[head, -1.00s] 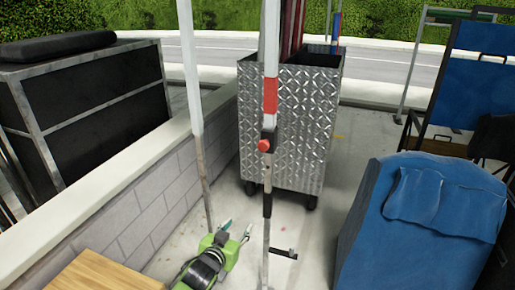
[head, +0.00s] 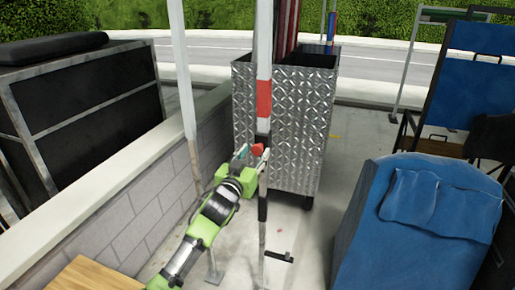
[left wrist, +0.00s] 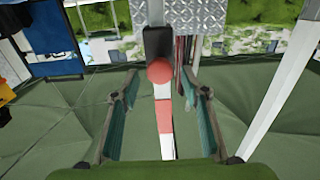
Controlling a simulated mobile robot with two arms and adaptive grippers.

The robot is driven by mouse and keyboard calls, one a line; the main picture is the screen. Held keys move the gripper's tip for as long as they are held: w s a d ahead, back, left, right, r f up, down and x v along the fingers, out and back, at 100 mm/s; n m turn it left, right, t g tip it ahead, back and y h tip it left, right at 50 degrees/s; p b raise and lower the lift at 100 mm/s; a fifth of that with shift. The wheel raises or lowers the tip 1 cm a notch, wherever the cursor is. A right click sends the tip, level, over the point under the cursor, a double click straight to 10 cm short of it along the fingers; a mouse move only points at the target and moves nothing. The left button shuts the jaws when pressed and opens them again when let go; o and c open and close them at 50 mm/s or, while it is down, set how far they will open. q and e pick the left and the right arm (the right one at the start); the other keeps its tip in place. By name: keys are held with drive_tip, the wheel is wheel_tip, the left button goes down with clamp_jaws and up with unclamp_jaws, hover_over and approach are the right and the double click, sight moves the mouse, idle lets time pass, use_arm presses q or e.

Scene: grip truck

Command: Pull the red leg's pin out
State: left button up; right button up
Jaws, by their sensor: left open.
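The red leg (head: 264,98) is a white upright pole with a red band, standing near the middle of the head view. Its pin has a round red knob (head: 257,149) on a dark collar below the band. My left gripper (head: 248,157) is raised at the knob, coming from the lower left. In the left wrist view the knob (left wrist: 160,72) appears between the two open fingers (left wrist: 159,80), with a visible gap on both sides. The red-banded leg (left wrist: 164,115) also runs between them. My right gripper is not in view.
A diamond-plate metal cart (head: 308,125) stands behind the leg. Another white pole (head: 184,75) is to its left, by a low block wall (head: 140,215). A blue covered object (head: 400,240) is at the right.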

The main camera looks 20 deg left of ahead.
sight(256, 150)
use_arm(q)
drive_tip(key=shift+w, duration=1.7)
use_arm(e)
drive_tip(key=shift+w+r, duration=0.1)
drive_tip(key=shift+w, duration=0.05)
